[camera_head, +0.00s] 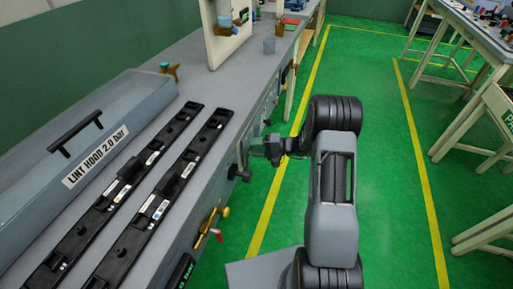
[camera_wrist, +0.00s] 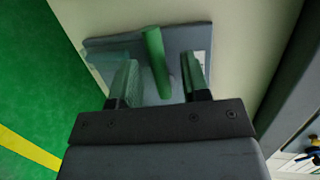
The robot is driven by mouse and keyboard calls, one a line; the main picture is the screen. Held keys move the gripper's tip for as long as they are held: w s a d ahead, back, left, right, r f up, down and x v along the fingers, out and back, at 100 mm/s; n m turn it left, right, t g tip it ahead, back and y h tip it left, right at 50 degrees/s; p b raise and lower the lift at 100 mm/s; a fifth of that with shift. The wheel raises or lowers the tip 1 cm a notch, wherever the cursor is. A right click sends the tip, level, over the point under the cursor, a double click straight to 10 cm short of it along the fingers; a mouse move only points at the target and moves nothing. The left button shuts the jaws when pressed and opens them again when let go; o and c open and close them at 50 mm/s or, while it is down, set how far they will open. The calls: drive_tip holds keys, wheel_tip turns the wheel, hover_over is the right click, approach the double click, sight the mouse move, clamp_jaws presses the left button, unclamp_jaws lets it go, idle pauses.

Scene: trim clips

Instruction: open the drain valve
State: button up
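A green lever-like bar (camera_wrist: 156,60) stands out from a grey-blue plate (camera_wrist: 103,44) in the wrist view; it may be the drain valve's handle, but no label on it can be read. My gripper (camera_wrist: 162,80) is open, with one finger to each side of the bar and a gap on both sides. The head view shows my gripper (camera_head: 268,148) beside the bench's front face, right of a black knob (camera_head: 240,173). The green bar cannot be made out there.
The grey bench (camera_head: 215,85) carries a box marked LINT HOOD 2.0 bar (camera_head: 95,157) and two black rails (camera_head: 137,180). A yellow handle (camera_head: 225,211) and a red-tipped one (camera_head: 218,235) stick out lower on its front.

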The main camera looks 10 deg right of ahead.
drive_tip(key=v, duration=1.3)
drive_tip(key=shift+d, duration=0.4)
drive_tip(key=shift+s, duration=0.1)
drive_tip(key=s+f+m+g+h, duration=0.2)
drive_tip(key=s+f+m+g, duration=0.1)
drive_tip(key=s+f, duration=0.1)
drive_tip(key=s+a+r+g+h+p, duration=0.3)
drive_tip(key=s+r+g+h, duration=0.1)
drive_tip(key=s+r, duration=0.15)
drive_tip(key=s+a+r+n+t+h+p, duration=0.1)
drive_tip(key=s+a+r+n+h+p, duration=0.1)
drive_tip(key=r, duration=0.7)
drive_tip(key=s+a+r+n+t+h+p, duration=0.2)
drive_tip(key=s+a+r+n+h+p, duration=0.1)
drive_tip(key=r+p, duration=0.3)
drive_tip(key=s+a+r+n+t+h+p, duration=0.1)
drive_tip(key=s+a+r+n+h+p, duration=0.2)
drive_tip(key=r, duration=0.8)
drive_tip(key=shift+s+a+r+t+h+p, duration=0.2)
drive_tip(key=shift+s+r+t+h+p, duration=0.15)
drive_tip(key=shift+s, duration=0.25)
